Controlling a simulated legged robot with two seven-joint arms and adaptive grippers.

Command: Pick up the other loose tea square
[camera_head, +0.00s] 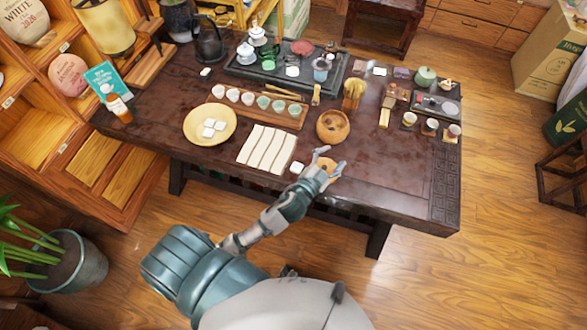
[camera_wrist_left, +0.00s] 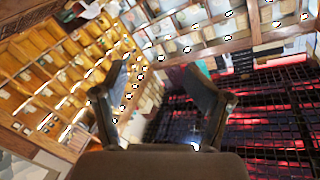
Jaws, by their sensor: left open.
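A loose white tea square (camera_head: 297,167) lies on the dark table near its front edge, just right of the white striped cloth (camera_head: 262,150). My right gripper is out of view.
A round wooden bowl (camera_head: 333,126) stands just behind the gripper. A wooden tray of cups (camera_head: 258,107) lies behind the cloth, and a dark tea tray (camera_head: 287,72) farther back. The table (camera_head: 395,185) is clear at front right.

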